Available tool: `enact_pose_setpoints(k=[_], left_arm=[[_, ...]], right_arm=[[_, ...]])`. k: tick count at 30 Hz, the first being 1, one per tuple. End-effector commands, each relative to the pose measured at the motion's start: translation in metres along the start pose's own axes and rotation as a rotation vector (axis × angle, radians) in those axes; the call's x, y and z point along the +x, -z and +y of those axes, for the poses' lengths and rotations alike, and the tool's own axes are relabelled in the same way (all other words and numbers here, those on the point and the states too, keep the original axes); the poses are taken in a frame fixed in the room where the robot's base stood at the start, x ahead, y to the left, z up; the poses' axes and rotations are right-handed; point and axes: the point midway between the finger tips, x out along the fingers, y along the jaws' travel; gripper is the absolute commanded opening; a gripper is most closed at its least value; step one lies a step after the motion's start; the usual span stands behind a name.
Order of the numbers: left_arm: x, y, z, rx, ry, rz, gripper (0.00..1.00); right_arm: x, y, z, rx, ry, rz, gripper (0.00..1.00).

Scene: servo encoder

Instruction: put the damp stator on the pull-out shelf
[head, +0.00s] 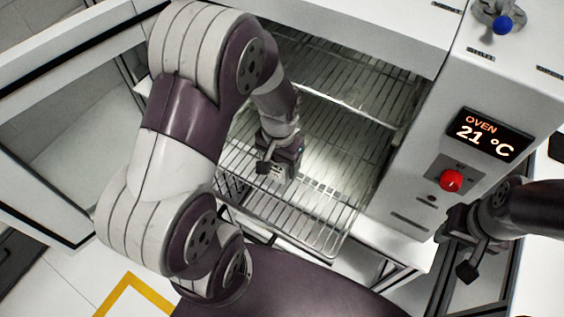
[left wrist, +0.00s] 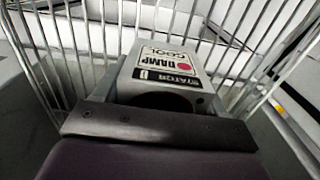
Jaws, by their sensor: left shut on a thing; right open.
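The stator (left wrist: 165,68) is a grey piece with a white label reading STATOR, DAMP and COOL and a red dot, seen in the left wrist view with shelf wires around it. My left gripper (head: 274,170) is shut on it, over the pulled-out part of the wire shelf (head: 315,222). In the head view the gripper mostly hides the stator; whether it touches the wires I cannot tell. The shelf wires also show in the left wrist view (left wrist: 283,60). My right gripper (head: 462,250) is open and empty, in front of the oven's control panel.
The oven (head: 400,200) is open, with another wire rack (head: 335,65) higher inside. Its door (head: 75,130) stands open at left, beside my left arm. The display (head: 490,135) reads 21 °C, above a red knob (head: 451,180). Bare shelf lies right of my left gripper.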

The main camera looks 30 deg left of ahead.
Motion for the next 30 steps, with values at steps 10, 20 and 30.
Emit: enact_pose_setpoints(k=[10,20,30], left_arm=[[0.019,0.001,0.0,0.0,0.0,0.003,0.14],[0.022,0.0,0.0,0.0,0.0,0.001,0.96],[0.003,0.002,0.0,0.0,0.001,0.006,0.96]], right_arm=[[0.002,0.0,0.0,0.0,0.0,0.0,0.43],[0.003,0.0,0.0,0.0,0.0,0.0,0.43],[-0.001,0.0,0.0,0.0,0.0,0.0,0.43]])
